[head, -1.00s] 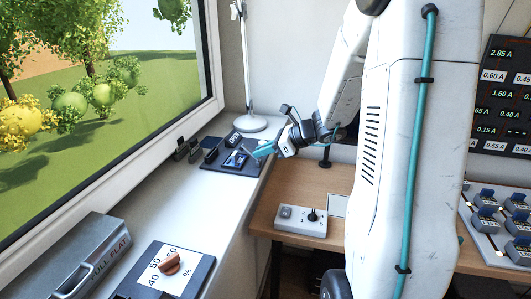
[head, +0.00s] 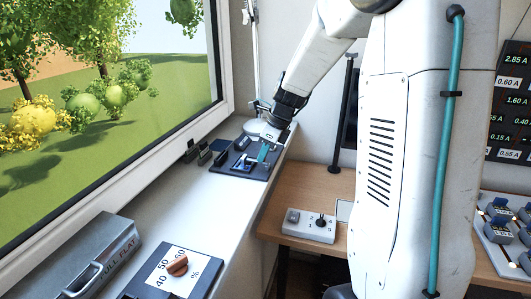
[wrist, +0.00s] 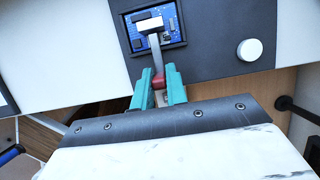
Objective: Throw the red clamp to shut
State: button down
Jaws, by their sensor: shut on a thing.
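The red clamp (wrist: 159,79) shows in the wrist view as a red tip on a grey metal lever. The lever runs up to a blue circuit board (wrist: 139,33) set in a dark panel (wrist: 206,28). My gripper (wrist: 160,88) has its teal fingers shut on the red tip, one on each side. In the head view my gripper (head: 263,153) is low over the panel (head: 247,173) on the white sill, beside the blue board (head: 243,164). The red tip cannot be made out there. The lever's exact angle is hard to tell.
A round white button (wrist: 249,50) sits on the panel right of the clamp. A lamp base (head: 262,128) stands behind. On the sill nearer me are a dial plate (head: 199,266) and a grey box (head: 90,258). A joystick box (head: 309,225) is on the wooden table.

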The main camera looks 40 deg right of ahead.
dwell(0.5)
jog(key=c, duration=1.4)
grip_release()
jog(key=v, duration=0.7)
jog(key=shift+r, duration=0.4)
